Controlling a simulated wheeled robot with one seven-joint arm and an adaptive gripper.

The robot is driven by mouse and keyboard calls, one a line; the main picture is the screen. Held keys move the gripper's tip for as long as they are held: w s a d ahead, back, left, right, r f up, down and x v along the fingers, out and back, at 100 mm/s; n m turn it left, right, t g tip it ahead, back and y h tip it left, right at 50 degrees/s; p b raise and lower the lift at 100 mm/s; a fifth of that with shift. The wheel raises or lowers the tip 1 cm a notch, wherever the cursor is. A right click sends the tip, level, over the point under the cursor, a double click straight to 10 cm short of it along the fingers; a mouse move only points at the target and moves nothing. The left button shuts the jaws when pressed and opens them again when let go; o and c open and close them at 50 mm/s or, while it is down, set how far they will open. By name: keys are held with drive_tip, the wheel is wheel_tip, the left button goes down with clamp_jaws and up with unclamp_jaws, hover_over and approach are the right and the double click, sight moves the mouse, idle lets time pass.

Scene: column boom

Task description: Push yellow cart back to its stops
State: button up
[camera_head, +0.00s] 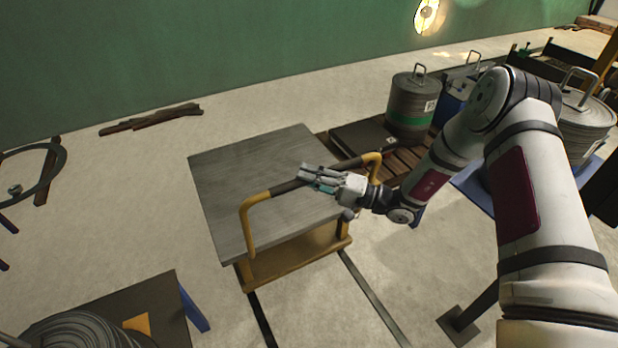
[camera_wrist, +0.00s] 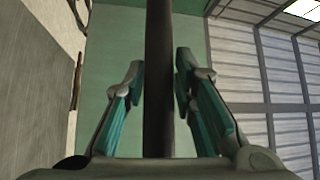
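The yellow cart has a flat grey top (camera_head: 255,165), an orange-yellow lower body (camera_head: 290,263) and a raised yellow push handle (camera_head: 250,225) with a dark grip. My gripper (camera_head: 315,178) is at the middle of the handle. In the wrist view the dark grip (camera_wrist: 158,120) runs upright between my two teal-padded fingers (camera_wrist: 160,75). Narrow gaps show on both sides, so the fingers look open around it; I cannot tell whether anything touches. No stops can be made out.
Two dark floor rails (camera_head: 374,298) run from the cart toward the front. A pallet (camera_head: 408,160) with a dark slab and a ribbed drum (camera_head: 410,104) stands right behind the cart. A dark table (camera_head: 165,295) is at front left. Scrap strips (camera_head: 152,119) lie near the green wall.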

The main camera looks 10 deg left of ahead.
clamp_jaws()
drive_tip(key=shift+w+a+b, duration=0.25)
drive_tip(key=shift+w+a, duration=0.15)
drive_tip(key=shift+w, duration=0.3)
drive_tip(key=shift+w+a+b, duration=0.25)
drive_tip(key=shift+w+a, duration=0.15)
drive_tip(key=shift+w, duration=0.25)
drive_tip(key=shift+o, duration=2)
unclamp_jaws()
drive_tip(key=shift+o, duration=1)
drive_tip(key=shift+s, duration=0.1)
drive_tip(key=shift+s+d, duration=0.15)
drive_tip(key=shift+s, duration=0.1)
drive_tip(key=v, duration=1)
drive_tip(key=shift+s+d, duration=0.2)
drive_tip(key=shift+d, duration=0.1)
drive_tip(key=shift+s+f, duration=0.1)
